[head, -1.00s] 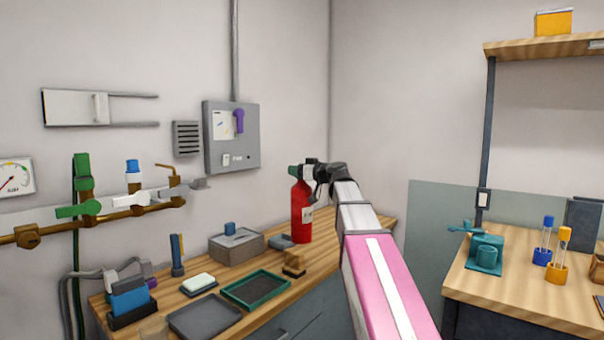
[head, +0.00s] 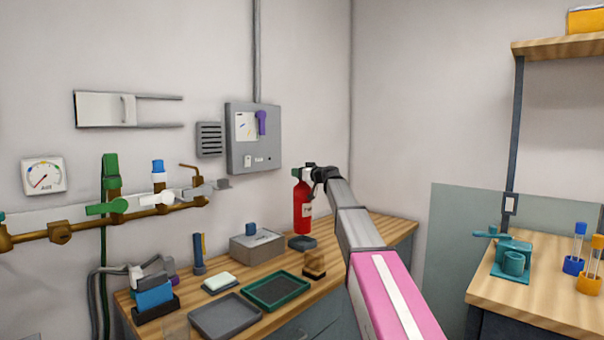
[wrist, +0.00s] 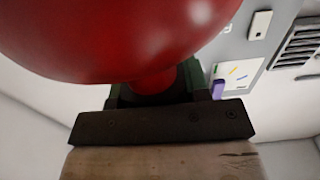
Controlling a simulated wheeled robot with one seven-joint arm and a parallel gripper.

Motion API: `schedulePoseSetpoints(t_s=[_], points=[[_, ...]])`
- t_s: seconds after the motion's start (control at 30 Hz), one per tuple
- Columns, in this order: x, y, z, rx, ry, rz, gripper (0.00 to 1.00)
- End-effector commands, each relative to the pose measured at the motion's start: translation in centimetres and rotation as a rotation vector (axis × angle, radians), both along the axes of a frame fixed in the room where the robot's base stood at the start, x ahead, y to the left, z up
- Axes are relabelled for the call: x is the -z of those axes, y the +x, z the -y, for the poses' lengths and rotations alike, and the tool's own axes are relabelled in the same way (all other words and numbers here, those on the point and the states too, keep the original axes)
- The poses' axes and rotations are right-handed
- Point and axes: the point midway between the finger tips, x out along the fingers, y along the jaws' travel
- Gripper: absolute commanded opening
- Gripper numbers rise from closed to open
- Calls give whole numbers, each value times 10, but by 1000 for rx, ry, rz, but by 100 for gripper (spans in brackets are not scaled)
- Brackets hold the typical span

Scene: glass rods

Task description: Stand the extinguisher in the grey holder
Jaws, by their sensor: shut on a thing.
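In the wrist view the red body (wrist: 130,35) fills the upper part, with the dark green part between the jaws. A low grey piece (head: 302,243), which looks like the holder, sits on the wooden bench just below the extinguisher's base. The base appears above it, with a small gap; the exact depth between them is hard to tell. The holder's inside is hidden.
A grey wall panel (head: 252,150) is behind. Another bench (head: 500,290) stands at right.

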Motion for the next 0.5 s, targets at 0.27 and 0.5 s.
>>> schedulePoseSetpoints(t_s=[0.27,0.5], points=[[11,0,0,1,1,1,0],[29,-1,0,1,2,1,0]])
